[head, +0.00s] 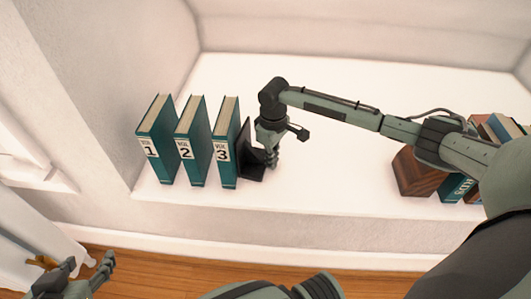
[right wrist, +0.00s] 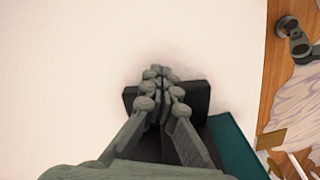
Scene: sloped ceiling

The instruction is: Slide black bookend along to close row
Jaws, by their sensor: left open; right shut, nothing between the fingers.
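Three teal books stand upright on the white ledge: volume 1 (head: 159,150), volume 2 (head: 192,150) and volume 3 (head: 226,152), with narrow gaps between them at the front. The black bookend (head: 252,169) stands just right of volume 3; whether they touch is unclear. My right gripper (head: 271,161) is shut and empty, pointing down at the bookend's right side. In the right wrist view its closed fingers (right wrist: 160,73) overlap the black bookend (right wrist: 197,97), with a teal book (right wrist: 232,145) beside it; contact cannot be told. My left gripper (head: 89,264) is open and empty, low at the left.
The white ledge (head: 340,170) is clear between the bookend and a brown wooden block (head: 414,172) at the right. More books (head: 457,187) stand beside that block, partly hidden by my right arm. A wall closes the ledge at the left. Wooden floor (head: 180,265) lies below.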

